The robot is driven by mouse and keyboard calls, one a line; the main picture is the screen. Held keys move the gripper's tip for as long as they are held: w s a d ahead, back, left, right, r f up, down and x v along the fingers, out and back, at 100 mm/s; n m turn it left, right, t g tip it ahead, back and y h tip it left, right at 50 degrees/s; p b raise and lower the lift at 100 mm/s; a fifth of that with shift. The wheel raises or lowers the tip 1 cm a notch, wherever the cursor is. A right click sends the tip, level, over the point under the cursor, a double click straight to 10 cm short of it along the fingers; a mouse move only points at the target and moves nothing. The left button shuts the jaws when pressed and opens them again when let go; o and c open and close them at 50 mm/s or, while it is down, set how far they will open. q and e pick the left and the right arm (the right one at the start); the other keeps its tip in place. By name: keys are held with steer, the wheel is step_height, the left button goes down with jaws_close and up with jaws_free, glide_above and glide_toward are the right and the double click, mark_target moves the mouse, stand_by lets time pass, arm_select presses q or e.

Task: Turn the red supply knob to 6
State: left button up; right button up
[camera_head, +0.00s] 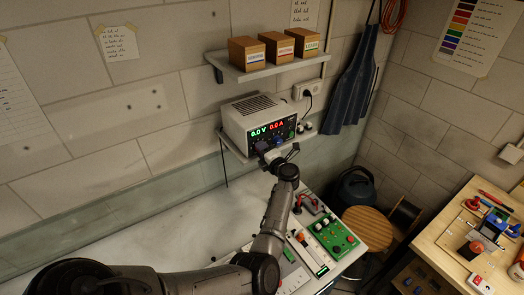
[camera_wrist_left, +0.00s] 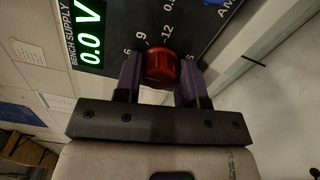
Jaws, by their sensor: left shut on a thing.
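The bench supply (camera_head: 262,124) is a pale box on a wall shelf, with a dark front panel that reads 0.0 V and 0.0 A in the head view. In the left wrist view its red knob (camera_wrist_left: 160,68) sits between the two fingers of my left gripper (camera_wrist_left: 160,78), which is shut on it. Marks 6, 9 and 12 show around the knob. Its pointer cannot be made out. In the head view my left gripper (camera_head: 270,152) is at the panel's lower left and hides the red knob. My right gripper is not in view.
A shelf (camera_head: 270,70) with three cardboard boxes is above the supply. A plug and cable (camera_head: 307,93) hang to its right. The bench (camera_head: 150,235) below holds a green board (camera_head: 335,238) at its right end.

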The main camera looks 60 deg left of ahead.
arm_select(q)
steer(key=o, duration=0.9)
